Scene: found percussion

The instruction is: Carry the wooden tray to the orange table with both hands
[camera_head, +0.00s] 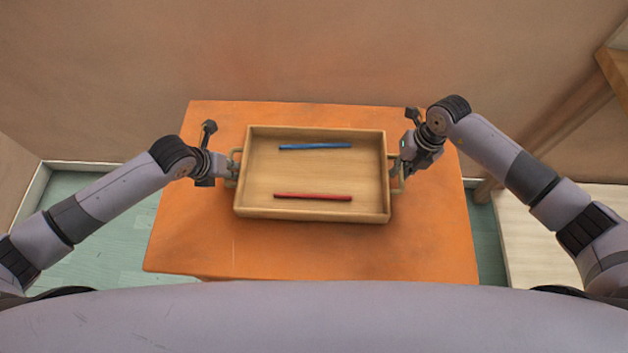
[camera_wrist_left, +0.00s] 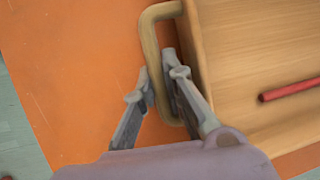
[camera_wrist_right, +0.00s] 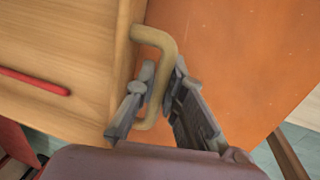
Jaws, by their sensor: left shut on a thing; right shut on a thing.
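The wooden tray (camera_head: 318,172) is over the middle of the orange table (camera_head: 300,250); I cannot tell whether it touches the top. A blue stick (camera_head: 315,146) and a red stick (camera_head: 312,197) lie in it. My left gripper (camera_head: 230,168) is shut on the tray's left handle; in the left wrist view its fingers (camera_wrist_left: 158,85) stand on both sides of the handle bar (camera_wrist_left: 151,45). My right gripper (camera_head: 398,168) is shut on the right handle; in the right wrist view its fingers (camera_wrist_right: 160,85) straddle the handle bar (camera_wrist_right: 165,45).
A brown wall (camera_head: 320,50) stands behind the table. A pale wooden surface (camera_head: 545,235) is at the right, beside a wooden post (camera_head: 555,125). Bare table top shows around the tray, widest in front. Green floor (camera_head: 100,215) shows at the left.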

